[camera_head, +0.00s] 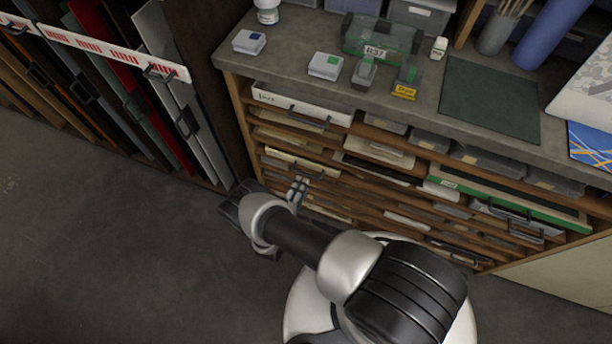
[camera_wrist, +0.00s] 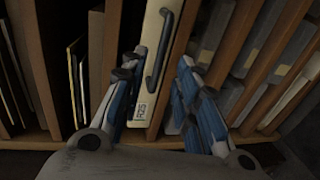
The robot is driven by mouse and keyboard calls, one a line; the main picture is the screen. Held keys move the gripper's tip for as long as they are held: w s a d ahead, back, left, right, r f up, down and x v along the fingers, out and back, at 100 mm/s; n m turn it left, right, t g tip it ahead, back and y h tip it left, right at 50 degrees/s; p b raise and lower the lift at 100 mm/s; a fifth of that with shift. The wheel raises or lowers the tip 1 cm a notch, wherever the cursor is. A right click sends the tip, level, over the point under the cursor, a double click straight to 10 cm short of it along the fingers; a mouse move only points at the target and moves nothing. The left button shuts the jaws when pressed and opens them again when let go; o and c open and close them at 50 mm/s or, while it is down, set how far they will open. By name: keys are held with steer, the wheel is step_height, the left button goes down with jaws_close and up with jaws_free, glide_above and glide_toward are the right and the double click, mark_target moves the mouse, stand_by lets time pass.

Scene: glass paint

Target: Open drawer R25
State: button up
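My gripper (camera_wrist: 161,66) is open and empty, its two blue-padded fingers spread apart. In the wrist view, a narrow cream drawer front (camera_wrist: 152,88) shows between and beyond the fingers. It carries a dark bar handle (camera_wrist: 159,50) and a small white label (camera_wrist: 143,112) whose writing I cannot read surely. The fingers do not enclose the handle. In the head view my gripper (camera_head: 298,188) is close to the front of the drawer cabinet, by its lower left drawers. I cannot make out R25 on any front.
The wooden cabinet has several shallow drawers, including a white one (camera_head: 302,106) at upper left and a green-edged one (camera_head: 510,196) at right. Its grey worktop (camera_head: 290,50) holds boxes and a dark mat (camera_head: 489,97). A panel rack (camera_head: 120,85) stands left. The floor (camera_head: 90,240) is clear.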

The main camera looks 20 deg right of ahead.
mark_target(306, 175)
steer(key=b+x, duration=0.1)
steer(key=x, duration=0.5)
steer(key=shift+w+d, duration=0.2)
jaws_close()
stand_by(0.5)
